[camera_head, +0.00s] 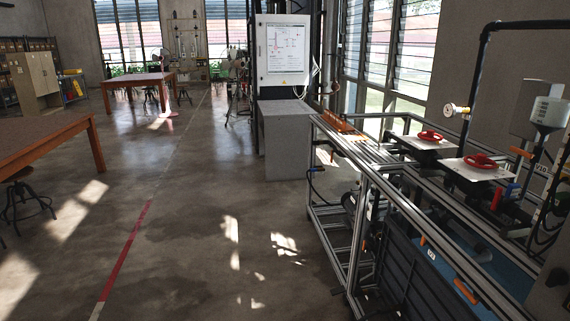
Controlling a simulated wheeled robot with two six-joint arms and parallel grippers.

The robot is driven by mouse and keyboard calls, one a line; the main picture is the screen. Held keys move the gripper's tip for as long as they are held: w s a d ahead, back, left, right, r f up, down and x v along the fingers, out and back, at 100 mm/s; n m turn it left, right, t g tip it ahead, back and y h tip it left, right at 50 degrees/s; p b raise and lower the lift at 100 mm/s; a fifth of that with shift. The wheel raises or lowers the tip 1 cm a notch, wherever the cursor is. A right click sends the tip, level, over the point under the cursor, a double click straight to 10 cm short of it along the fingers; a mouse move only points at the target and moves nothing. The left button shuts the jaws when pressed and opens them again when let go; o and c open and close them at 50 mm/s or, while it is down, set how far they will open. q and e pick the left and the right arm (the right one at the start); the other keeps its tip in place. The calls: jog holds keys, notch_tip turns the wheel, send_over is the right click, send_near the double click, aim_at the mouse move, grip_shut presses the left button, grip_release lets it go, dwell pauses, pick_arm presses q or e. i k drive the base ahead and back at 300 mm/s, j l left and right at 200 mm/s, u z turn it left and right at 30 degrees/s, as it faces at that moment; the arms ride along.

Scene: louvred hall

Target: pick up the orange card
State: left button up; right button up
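I cannot make out an orange card for certain in the head view. A flat orange-brown strip (342,125) lies at the far left end of the metal-framed rig, too small to tell what it is. A slim orange piece (466,291) sits on the rig's near side, low at the right. Neither of my grippers is in view.
The metal-framed rig (402,203) fills the right side, with red handwheels (480,161) on top. A grey cabinet (289,140) stands behind it. A wooden table (45,136) and a stool (28,205) are at the left. The concrete floor (185,225) between is clear.

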aim_at(360, 137)
jog(key=i+u, duration=0.2)
jog(key=i, duration=1.75)
